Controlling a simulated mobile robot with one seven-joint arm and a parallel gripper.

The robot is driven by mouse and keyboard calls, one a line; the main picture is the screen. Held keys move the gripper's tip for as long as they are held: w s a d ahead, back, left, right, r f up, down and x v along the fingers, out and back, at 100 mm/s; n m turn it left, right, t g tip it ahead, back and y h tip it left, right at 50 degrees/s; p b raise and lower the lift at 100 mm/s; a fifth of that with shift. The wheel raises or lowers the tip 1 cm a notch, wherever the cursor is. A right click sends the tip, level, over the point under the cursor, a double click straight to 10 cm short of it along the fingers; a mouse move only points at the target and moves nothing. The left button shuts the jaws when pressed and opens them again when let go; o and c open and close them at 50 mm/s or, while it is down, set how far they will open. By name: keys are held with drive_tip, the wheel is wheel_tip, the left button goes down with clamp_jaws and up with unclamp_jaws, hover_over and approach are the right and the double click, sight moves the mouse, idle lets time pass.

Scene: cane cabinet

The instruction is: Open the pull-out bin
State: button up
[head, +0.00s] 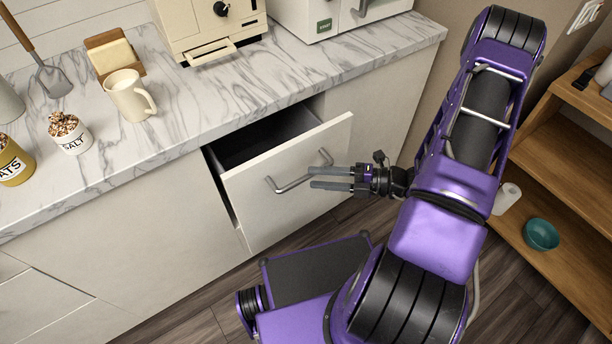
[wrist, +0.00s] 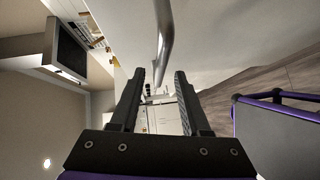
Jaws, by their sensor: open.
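The pull-out bin's white front panel (head: 290,205) stands out from the cabinet in the head view, partly open, with a dark interior (head: 262,138) showing behind it. A silver bar handle (head: 292,187) is on the panel. My gripper (head: 312,178) is open at the right part of the handle. In the wrist view, the handle (wrist: 164,40) runs down from the top edge and appears between the two fingertips (wrist: 159,72). Neither finger is seen pressed against it. How deep the bar sits between the fingers cannot be told.
A marble counter (head: 190,120) above holds a mug (head: 127,97), a salt jar (head: 68,134) and appliances. A wooden shelf (head: 560,140) with a teal bowl (head: 541,235) stands at the right. My purple base is on the floor close in front of the panel.

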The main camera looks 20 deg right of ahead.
sight(306, 176)
drive_tip(key=shift+x, duration=1.9)
clamp_jaws()
